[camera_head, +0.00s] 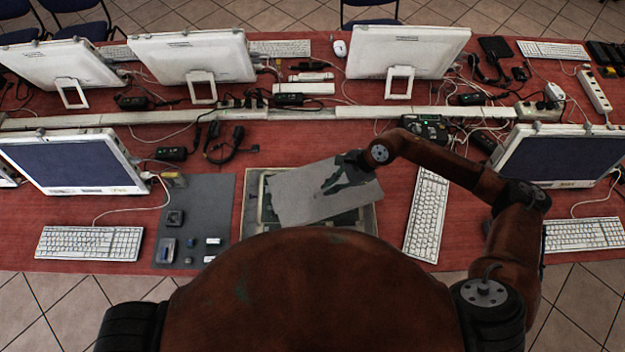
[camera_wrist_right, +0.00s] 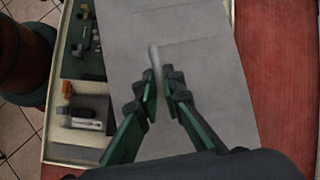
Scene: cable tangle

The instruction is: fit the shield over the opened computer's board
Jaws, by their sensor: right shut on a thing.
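The shield is a flat grey plate (camera_head: 296,208), also large in the right wrist view (camera_wrist_right: 205,45). It lies askew over the opened computer, a pale shallow case (camera_head: 247,205). My right gripper (camera_head: 332,183) is shut on a narrow raised ridge in the middle of the shield; its green fingers (camera_wrist_right: 163,92) show in the wrist view. The shield covers much of the case. A strip of green board (camera_wrist_right: 88,68) with small parts stays uncovered at the left. I cannot tell whether the shield touches the case. My left gripper is not in view.
A grey mat (camera_head: 222,195) with small parts lies left of the case. A white keyboard (camera_head: 427,215) stands close on the right. Monitors (camera_head: 70,160) (camera_head: 560,155), cables and a white cable rail (camera_head: 365,112) fill the table behind.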

